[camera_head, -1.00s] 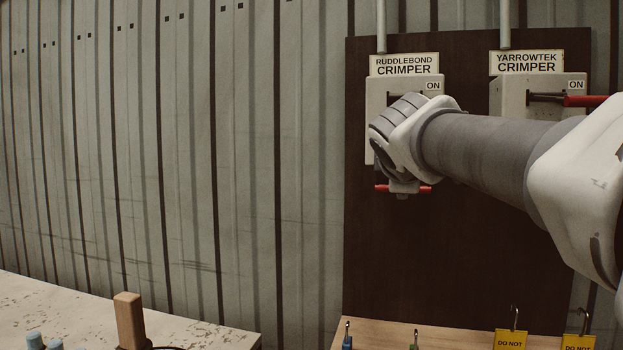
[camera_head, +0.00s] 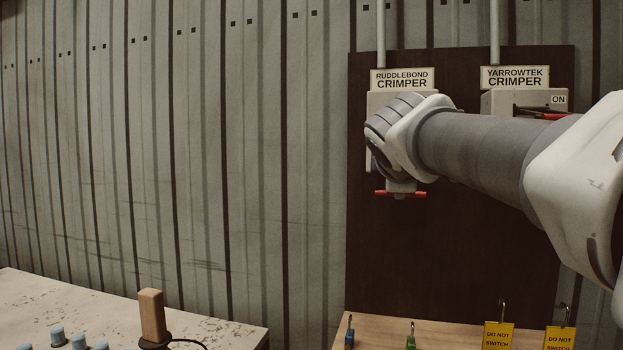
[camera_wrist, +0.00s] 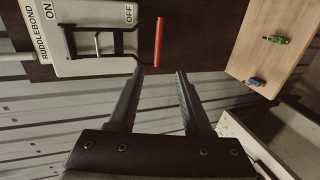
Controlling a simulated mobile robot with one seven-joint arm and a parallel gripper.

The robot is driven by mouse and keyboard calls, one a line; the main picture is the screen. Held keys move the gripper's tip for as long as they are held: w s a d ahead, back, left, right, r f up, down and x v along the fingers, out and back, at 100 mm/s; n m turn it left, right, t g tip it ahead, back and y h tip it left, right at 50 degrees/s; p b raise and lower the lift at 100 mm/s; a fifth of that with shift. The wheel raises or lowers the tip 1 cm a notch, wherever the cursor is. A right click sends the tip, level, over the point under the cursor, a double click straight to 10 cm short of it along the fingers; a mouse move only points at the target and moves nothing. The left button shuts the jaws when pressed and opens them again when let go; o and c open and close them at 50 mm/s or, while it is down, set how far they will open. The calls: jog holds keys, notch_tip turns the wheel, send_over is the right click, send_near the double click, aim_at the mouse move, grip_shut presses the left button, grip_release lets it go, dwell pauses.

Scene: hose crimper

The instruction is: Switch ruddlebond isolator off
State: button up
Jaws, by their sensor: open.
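The ruddlebond isolator (camera_wrist: 85,30) is a pale box on a dark board, under a sign (camera_head: 402,79) reading RUDDLEBOND CRIMPER. In the wrist view the scene lies sideways, with ON at left and OFF at right. Its lever has a red handle (camera_wrist: 158,42) at the OFF end. The handle also shows low beneath my wrist in the head view (camera_head: 415,194). My gripper (camera_wrist: 161,73) is open, its fingertips near one end of the red handle. I cannot tell whether they touch it. My arm hides much of the box in the head view.
The yarrowtek isolator (camera_head: 497,103) sits to the right, its red lever by ON and partly behind my arm. Below is a wooden shelf (camera_head: 380,333) with small blue and green items and yellow tags (camera_head: 498,336). A pale worktop (camera_head: 215,333) stands at left.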

jog(key=shift+s+a+r, duration=0.15)
jog(key=shift+s, duration=0.3)
jog(key=s+a+f+m+g+y+p, duration=0.15)
jog(key=s+f+m+g, duration=0.4)
jog(key=s+f, duration=0.9)
jog(key=s+a+f+m+g+y, duration=0.25)
jog(key=s+f+m, duration=0.65)
jog(key=s+f, duration=0.55)
notch_tip(320, 180, up, 16)
jog(key=w+p, duration=0.2)
jog(key=p, duration=1.4)
jog(key=shift+d+f, duration=0.2)
jog(key=shift+d, duration=0.1)
